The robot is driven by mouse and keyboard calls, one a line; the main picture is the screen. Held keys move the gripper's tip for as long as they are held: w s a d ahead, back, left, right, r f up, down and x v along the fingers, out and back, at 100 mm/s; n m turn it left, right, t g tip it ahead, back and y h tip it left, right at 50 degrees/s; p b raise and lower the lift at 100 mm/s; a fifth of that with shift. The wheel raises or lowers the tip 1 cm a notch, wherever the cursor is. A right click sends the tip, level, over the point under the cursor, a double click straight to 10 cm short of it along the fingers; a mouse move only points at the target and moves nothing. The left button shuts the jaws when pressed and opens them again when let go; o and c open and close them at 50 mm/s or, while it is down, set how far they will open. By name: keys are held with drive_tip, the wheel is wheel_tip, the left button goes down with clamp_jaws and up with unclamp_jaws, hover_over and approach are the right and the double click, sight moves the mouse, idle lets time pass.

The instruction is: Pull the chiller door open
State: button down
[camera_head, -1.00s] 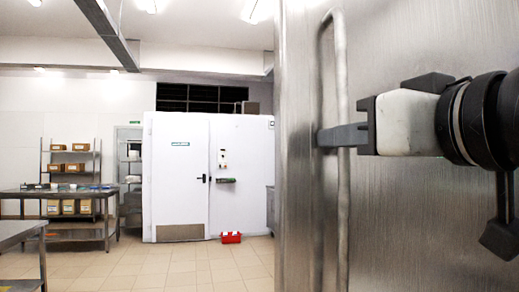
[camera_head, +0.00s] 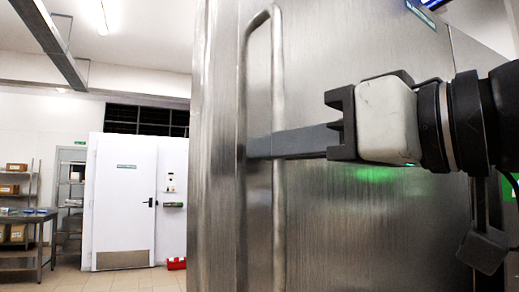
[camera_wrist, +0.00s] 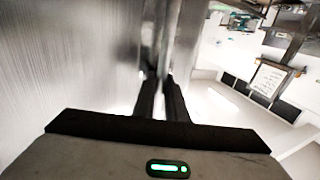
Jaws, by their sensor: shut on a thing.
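The chiller door (camera_head: 370,220) is a large brushed stainless-steel panel that fills the middle and right of the head view. A long vertical bar handle (camera_head: 279,215) runs down near its left edge. My gripper (camera_head: 262,146) reaches in from the right, with its dark fingers level across the handle and shut on it. In the wrist view, the two fingers (camera_wrist: 162,92) lie close together with the steel handle (camera_wrist: 166,45) between their tips. The fingers partly hide the grip. I cannot tell whether the door stands ajar.
A white cold-room door (camera_head: 126,200) with a black lever stands at the back left. A steel table (camera_head: 28,217) and shelves with boxes are at the far left. Tiled floor lies open between.

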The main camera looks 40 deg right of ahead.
idle(0.4)
drive_tip(key=c, duration=1.8)
unclamp_jaws()
drive_tip(key=shift+s, duration=0.1)
drive_tip(key=shift+s, duration=0.1)
drive_tip(key=s+d+p, duration=0.1)
drive_tip(key=s+d, duration=0.2)
drive_tip(key=s, duration=1.4)
drive_tip(key=shift+p, duration=0.4)
